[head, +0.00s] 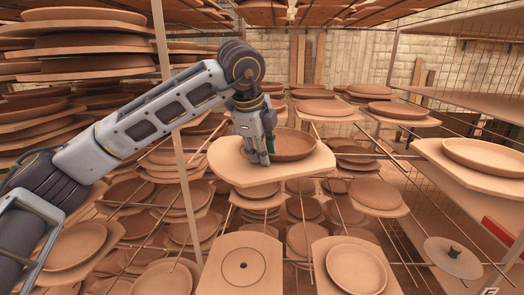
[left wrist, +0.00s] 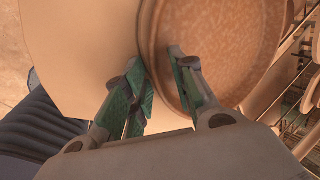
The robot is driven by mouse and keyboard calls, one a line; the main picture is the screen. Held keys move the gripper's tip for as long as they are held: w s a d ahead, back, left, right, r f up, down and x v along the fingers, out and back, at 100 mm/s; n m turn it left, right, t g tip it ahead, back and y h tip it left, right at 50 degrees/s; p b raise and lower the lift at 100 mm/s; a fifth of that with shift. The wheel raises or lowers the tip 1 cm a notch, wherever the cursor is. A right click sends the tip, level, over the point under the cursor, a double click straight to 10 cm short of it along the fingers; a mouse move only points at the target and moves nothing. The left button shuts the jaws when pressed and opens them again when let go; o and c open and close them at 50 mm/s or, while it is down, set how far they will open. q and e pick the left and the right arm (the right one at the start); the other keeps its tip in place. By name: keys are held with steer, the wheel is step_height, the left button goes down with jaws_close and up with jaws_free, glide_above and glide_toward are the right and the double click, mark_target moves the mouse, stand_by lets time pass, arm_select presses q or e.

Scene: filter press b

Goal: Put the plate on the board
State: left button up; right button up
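The brown speckled plate (head: 296,146) is at the board (head: 262,172), over its middle and right part. The board is pale, with rounded corners. I cannot tell whether the plate's underside touches it. My left gripper (head: 259,158) points down at the plate's left rim. In the left wrist view the gripper (left wrist: 160,80) has one finger outside the rim and one inside the plate (left wrist: 225,45), close together with the rim between them. The board (left wrist: 80,50) shows pale beneath. My right gripper is not in view.
Stacked plates and boards (head: 85,45) fill the left. Thin metal rods and an upright post (head: 178,130) stand close to my left arm. More boards with plates lie below and behind. A shelf (head: 470,185) with a plate (head: 487,157) is at the right.

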arm_select(q)
steer(key=shift+r, duration=0.1)
stand_by(0.3)
steer(key=b+v, duration=0.1)
steer(key=v, duration=1.1)
stand_by(0.3)
steer(key=shift+d, duration=0.1)
